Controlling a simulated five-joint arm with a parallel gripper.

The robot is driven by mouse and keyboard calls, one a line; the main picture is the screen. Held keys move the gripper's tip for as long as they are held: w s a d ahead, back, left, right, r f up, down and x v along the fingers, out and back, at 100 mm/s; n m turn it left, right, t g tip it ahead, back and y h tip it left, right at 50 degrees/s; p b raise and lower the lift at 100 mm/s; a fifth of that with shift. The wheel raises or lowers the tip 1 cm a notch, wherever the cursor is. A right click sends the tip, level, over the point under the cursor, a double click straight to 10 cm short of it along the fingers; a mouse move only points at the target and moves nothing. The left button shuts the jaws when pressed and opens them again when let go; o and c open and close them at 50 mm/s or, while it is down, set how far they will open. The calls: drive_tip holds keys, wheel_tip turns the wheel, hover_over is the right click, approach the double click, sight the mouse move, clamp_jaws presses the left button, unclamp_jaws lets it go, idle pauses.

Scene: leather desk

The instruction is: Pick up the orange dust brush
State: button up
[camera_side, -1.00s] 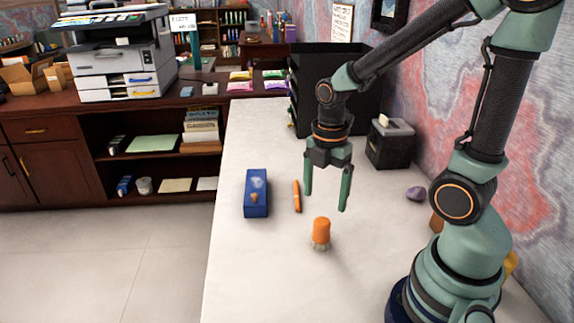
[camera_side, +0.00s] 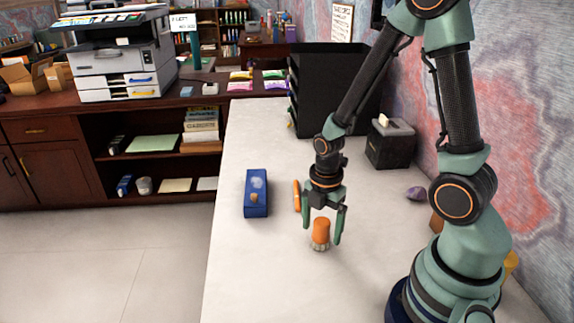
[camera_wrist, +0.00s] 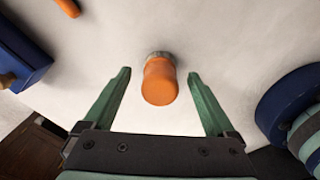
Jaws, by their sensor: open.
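The orange dust brush (camera_side: 321,231) stands upright on the white desktop, its pale bristles down. In the wrist view the brush (camera_wrist: 159,82) shows between and slightly beyond the two fingertips, with clear gaps on both sides. My gripper (camera_side: 322,240) is open and points down, with its fingers low around or just behind the brush; I cannot tell the exact depth. In the wrist view my gripper (camera_wrist: 160,75) has its green fingers spread wide and holds nothing.
A blue box (camera_side: 256,193) lies to the left of the brush. An orange stick-like item (camera_side: 297,196) lies behind, partly hidden by my gripper. A black tray stack (camera_side: 325,88), a dark box (camera_side: 390,143) and a purple stone (camera_side: 416,193) stand further off. The desk's front is clear.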

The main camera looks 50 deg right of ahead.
sight(322, 221)
drive_tip(key=shift+f, duration=0.8)
clamp_jaws()
drive_tip(key=shift+r, duration=0.2)
wheel_tip(322, 221, up, 20)
drive_tip(key=shift+f, duration=0.15)
